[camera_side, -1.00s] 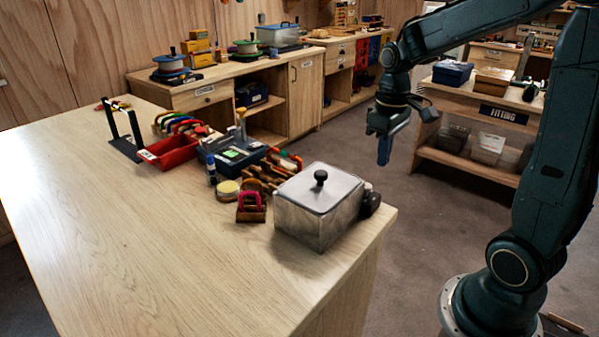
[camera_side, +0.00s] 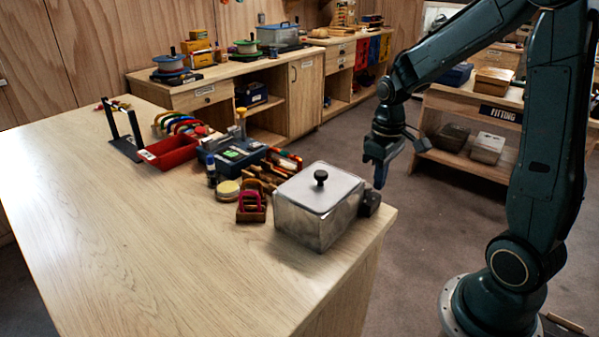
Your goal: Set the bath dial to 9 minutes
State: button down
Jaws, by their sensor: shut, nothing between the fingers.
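The bath is a metal box (camera_side: 318,218) with a flat lid and a black knob (camera_side: 320,177), near the right corner of the wooden table. A dark dial housing (camera_side: 371,203) sticks out from its right side. The dial's face and marks point away from this view, so its setting cannot be read. My gripper (camera_side: 379,184) is shut and empty. It points down just above and behind the dial housing in the picture; whether it touches the housing cannot be told.
Left of the bath stand a small wooden holder (camera_side: 251,205), a dark blue box (camera_side: 238,157), a red tray (camera_side: 170,152) and a black stand (camera_side: 124,138). The table's front left (camera_side: 130,240) is clear. A shelf unit (camera_side: 470,155) stands behind my arm.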

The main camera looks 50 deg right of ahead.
jog(key=shift+f, duration=0.45)
jog(key=shift+w+a, duration=0.1)
jog(key=shift+w, duration=0.1)
dwell(0.6)
jog(key=shift+s+a, duration=0.1)
jog(key=shift+a, duration=0.65)
jog(key=shift+s, duration=0.4)
dwell(0.4)
jog(key=shift+r, duration=0.15)
notch_tip(320, 180, up, 6)
jog(key=shift+f, duration=0.1)
dwell(0.6)
